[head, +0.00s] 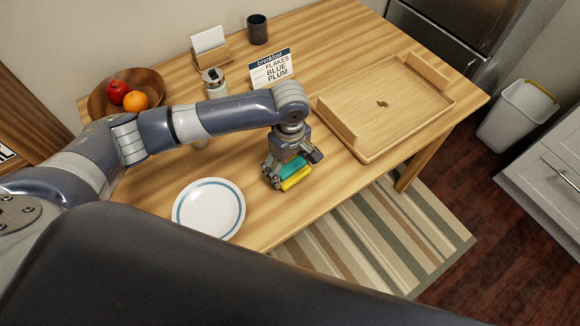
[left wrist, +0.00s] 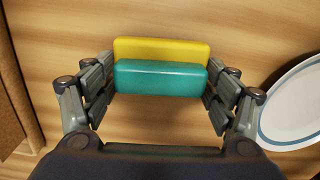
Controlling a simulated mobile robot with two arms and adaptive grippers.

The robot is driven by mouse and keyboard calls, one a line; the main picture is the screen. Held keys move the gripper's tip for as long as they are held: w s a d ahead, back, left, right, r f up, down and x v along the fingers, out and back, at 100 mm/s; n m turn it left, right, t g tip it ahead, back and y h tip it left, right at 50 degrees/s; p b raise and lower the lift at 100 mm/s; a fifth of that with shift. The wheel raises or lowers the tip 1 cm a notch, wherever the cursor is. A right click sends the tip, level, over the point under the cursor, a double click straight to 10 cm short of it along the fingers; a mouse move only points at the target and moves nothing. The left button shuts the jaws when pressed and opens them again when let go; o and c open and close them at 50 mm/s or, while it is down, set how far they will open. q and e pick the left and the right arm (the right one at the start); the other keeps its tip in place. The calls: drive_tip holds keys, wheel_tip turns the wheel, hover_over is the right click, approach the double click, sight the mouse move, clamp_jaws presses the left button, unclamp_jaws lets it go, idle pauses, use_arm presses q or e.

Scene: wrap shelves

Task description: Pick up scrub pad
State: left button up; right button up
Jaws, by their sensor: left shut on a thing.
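The scrub pad (head: 295,179) is a small block with a teal layer and a yellow layer, near the table's front edge. In the left wrist view the scrub pad (left wrist: 160,78) lies lengthwise between the fingers, teal side nearer the camera. My left gripper (head: 287,172) is shut on it, pointing down at the tabletop. In the left wrist view the fingers of my left gripper (left wrist: 160,85) meet the pad's two short ends. I cannot tell whether the pad touches the table. My right gripper is not in view.
A white plate with a blue ring (head: 209,209) lies left of the gripper. A wooden tray (head: 365,155) is to the right. A menu card (head: 272,68), a dark cup (head: 257,29) and a fruit bowl (head: 98,103) stand farther back. The table's front edge is close.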

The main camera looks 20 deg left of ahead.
use_arm(q)
wheel_tip(320, 180, up, 3)
drive_tip(key=shift+f, duration=0.1)
drive_tip(key=s, duration=1)
drive_tip(key=s+r, duration=0.1)
drive_tip(key=s, duration=0.5)
drive_tip(key=shift+d+r, duration=0.1)
drive_tip(key=shift+d, duration=0.3)
drive_tip(key=shift+o, duration=0.5)
drive_tip(key=shift+w+r, duration=0.1)
drive_tip(key=shift+c, duration=0.4)
